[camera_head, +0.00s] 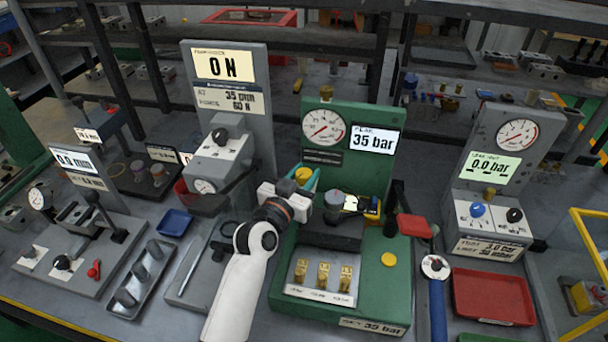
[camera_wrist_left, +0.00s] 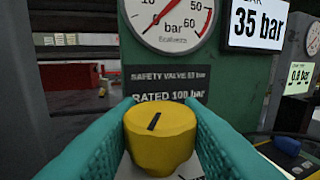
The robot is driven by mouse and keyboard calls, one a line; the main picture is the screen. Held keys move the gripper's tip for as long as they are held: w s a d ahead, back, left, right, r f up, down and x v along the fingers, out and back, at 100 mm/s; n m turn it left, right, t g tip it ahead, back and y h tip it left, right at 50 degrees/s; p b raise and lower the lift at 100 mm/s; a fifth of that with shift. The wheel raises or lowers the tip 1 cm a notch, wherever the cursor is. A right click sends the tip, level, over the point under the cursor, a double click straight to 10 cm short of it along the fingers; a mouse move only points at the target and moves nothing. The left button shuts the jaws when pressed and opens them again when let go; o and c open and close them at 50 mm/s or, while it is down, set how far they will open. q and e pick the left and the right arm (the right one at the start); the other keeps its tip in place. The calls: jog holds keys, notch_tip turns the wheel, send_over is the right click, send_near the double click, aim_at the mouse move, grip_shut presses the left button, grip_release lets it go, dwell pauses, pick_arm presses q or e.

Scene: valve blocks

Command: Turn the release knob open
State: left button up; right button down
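The green test block (camera_head: 345,285) stands in the middle of the head view, with a round gauge (camera_head: 324,128) and a display (camera_head: 375,140) reading 35 bar. A yellow round knob (camera_wrist_left: 160,136) with a black line on top sits below the safety valve label (camera_wrist_left: 165,84); the line slants up to the right. The knob also shows in the head view (camera_head: 303,174). My left gripper (camera_wrist_left: 161,115) has its teal fingers on both sides of the knob, seemingly touching it. My right gripper is not in view.
A red tray (camera_head: 493,296) and a gauge panel (camera_head: 487,218) are at the right.

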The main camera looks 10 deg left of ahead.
pick_arm(q)
jog(key=shift+c, duration=1.4)
jog(key=shift+f+m+h+b, duration=0.1)
jog(key=shift+m+h+b, duration=0.2)
jog(key=shift+h+b, duration=0.25)
jog(key=shift+m+g+h+b, duration=0.4)
jog(key=shift+m+h+b, duration=0.1)
jog(key=shift+h, duration=0.15)
jog(key=o, duration=1)
jog(key=shift+c, duration=0.2)
